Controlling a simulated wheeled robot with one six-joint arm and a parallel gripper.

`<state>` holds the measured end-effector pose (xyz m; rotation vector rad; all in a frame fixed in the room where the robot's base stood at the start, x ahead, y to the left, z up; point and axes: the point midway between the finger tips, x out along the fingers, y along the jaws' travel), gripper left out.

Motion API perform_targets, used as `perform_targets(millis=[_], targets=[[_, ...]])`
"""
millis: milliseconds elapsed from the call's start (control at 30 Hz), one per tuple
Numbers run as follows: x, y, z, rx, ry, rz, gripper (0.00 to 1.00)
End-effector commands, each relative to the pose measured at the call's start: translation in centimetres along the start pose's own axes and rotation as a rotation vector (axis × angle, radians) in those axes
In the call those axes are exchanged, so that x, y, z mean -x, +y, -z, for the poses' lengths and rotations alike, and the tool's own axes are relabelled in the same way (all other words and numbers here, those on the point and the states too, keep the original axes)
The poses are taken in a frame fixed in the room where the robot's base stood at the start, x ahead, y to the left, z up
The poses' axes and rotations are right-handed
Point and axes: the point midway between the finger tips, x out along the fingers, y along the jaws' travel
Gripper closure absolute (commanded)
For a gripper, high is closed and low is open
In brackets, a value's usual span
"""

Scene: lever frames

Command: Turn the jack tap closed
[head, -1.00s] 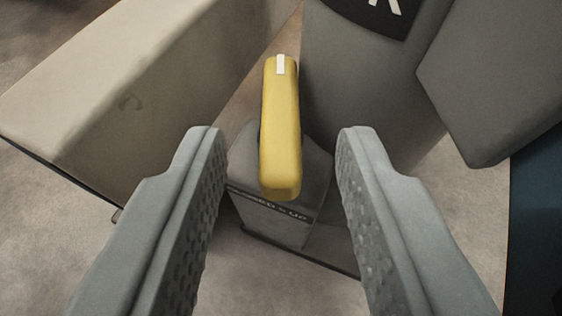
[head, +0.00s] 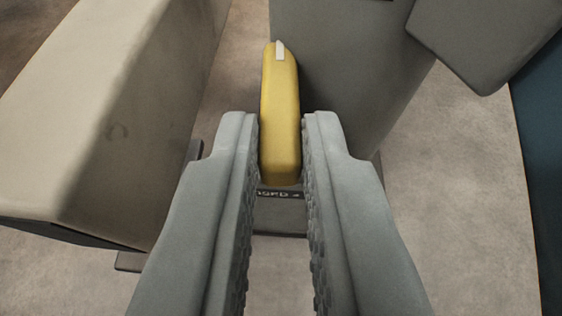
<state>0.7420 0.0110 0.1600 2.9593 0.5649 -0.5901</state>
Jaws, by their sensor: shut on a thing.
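The jack tap is a yellow bar-shaped handle (head: 281,115) with a white mark at its far end. It sits on top of a grey block (head: 282,213) with partly hidden lettering and points nearly straight away from me. My gripper (head: 281,135) is shut on the yellow handle, one ridged grey finger on each side of its near half. The handle's far end stands out beyond the fingertips. The fingers hide most of the grey block below.
A large beige box-shaped body (head: 110,120) stands close on the left. A grey column (head: 345,70) rises just behind the handle on the right, with a grey panel (head: 480,40) at the upper right. A dark blue surface (head: 545,180) lies at the right edge. Bare floor (head: 450,200) shows between.

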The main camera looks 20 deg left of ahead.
Motion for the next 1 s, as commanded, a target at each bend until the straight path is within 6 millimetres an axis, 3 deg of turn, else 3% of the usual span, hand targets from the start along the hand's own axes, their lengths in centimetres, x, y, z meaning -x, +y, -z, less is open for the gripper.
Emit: perform_targets(millis=[533, 567, 667, 1000], targets=[[-0.01, -0.3, 0.04, -0.028, 0.001, -0.073, 1.0], [0.0, -0.3, 0.04, -0.028, 0.001, -0.073, 0.85], [0.0, -0.3, 0.03, -0.028, 0.001, -0.072, 0.66], [0.24, -0.28, 0.0, -0.029, 0.0, -0.073, 0.65]])
